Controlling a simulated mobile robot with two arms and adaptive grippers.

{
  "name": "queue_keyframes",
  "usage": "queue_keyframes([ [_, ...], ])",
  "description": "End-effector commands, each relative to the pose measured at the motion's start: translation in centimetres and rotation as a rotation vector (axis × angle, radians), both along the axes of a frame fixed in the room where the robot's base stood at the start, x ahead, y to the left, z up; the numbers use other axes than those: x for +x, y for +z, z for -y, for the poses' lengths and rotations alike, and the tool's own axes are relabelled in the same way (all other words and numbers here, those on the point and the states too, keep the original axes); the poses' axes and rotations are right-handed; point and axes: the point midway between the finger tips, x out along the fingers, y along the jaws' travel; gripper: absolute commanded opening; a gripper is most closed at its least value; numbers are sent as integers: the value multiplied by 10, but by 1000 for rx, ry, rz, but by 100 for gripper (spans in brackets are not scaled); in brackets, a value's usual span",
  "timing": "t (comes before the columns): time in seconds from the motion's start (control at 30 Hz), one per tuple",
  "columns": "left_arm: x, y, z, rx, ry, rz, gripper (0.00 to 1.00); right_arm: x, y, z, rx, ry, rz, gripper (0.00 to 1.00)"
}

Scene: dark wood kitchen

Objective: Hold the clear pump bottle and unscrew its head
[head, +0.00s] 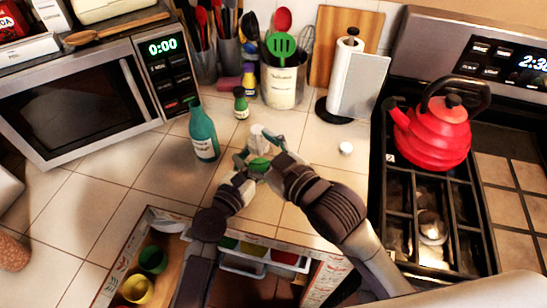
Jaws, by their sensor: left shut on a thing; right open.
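The clear pump bottle (258,163) is mostly hidden between my two grippers, above the tiled counter; a green patch and a pale top (257,132) show there. My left gripper (251,164) is shut on the bottle's lower part. My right gripper (268,142) is open, close beside the pale upper part. I cannot tell whether its fingers touch the head. A small white round thing (345,148) lies on the counter to the right, apart from both grippers.
A teal bottle (203,132) and a small green bottle (241,103) stand to the left. A utensil crock (283,82) and paper towel holder (351,80) stand behind. A red kettle (440,133) sits on the stove at right. An open drawer (150,215) is below.

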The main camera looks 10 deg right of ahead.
Motion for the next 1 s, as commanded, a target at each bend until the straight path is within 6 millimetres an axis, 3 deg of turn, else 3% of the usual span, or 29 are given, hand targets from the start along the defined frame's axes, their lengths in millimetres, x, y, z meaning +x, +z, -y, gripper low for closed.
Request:
queue_keyframes([
  [0.1, 0, 1, 0, -1, 0, 2, 27, 1, -21, 17, 87, -114, -100, 71],
  [0.3, 0, 1, 0, -1, 0, 2, 27, 3, -40, 34, 150, -216, -177, 71],
  [1.0, 0, 1, 0, -1, 0, 2, 27, 60, -56, 10, 155, -218, -179, 71],
])
